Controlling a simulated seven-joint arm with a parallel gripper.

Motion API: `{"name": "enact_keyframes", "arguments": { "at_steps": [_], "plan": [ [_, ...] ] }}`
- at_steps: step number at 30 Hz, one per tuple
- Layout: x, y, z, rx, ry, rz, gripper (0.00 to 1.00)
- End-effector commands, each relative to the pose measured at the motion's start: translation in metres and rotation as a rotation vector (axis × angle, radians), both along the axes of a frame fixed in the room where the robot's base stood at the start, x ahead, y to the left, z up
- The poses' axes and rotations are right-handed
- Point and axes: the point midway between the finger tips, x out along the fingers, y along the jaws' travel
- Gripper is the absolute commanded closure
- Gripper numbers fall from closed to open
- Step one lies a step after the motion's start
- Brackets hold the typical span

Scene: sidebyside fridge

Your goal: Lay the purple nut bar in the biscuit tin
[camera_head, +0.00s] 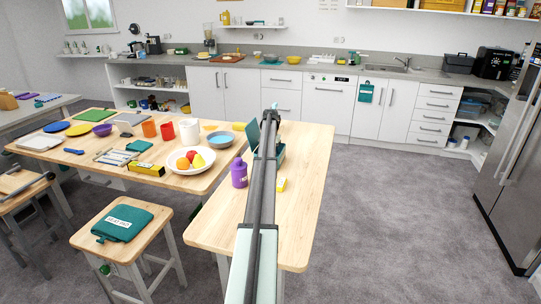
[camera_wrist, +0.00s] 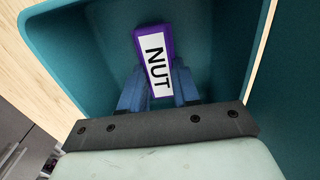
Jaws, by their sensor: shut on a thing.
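The purple nut bar (camera_wrist: 154,62), with a white label reading NUT, is between the blue fingers of my gripper (camera_wrist: 159,90), which is shut on it. In the wrist view the bar and fingertips are within the opening of the teal biscuit tin (camera_wrist: 75,50), whose walls surround them. Whether the bar touches the tin's floor I cannot tell. In the head view the tin (camera_head: 281,153) stands on the wooden table, mostly behind my arm, with a teal panel, probably its raised lid (camera_head: 253,138), showing at the left. My arm hides the bar there.
A white fruit bowl (camera_head: 191,162) and a blue bowl (camera_head: 221,140) are to the left. The table's right side (camera_head: 304,190) is clear.

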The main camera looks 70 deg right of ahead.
Motion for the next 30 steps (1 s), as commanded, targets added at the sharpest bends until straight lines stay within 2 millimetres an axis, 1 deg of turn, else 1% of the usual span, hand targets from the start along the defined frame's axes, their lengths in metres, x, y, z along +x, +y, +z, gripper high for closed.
{"name": "enact_keyframes", "arguments": {
  "at_steps": [7,8,15,22,25,28,30],
  "plan": [
    [0.0,0.0,-0.003,0.0,0.0,0.0,0.98],
    [0.0,0.0,-0.003,0.0,0.0,0.0,0.67],
    [0.0,0.0,-0.002,0.0,0.0,0.0,0.44],
    [0.0,0.0,-0.002,0.0,0.0,0.0,0.44],
    [0.0,0.0,0.001,0.0,0.0,0.0,0.44],
    [0.0,0.0,0.01,-0.001,0.0,0.0,0.44],
    [0.0,-0.001,0.021,-0.002,-0.001,0.0,0.44]
  ]
}}
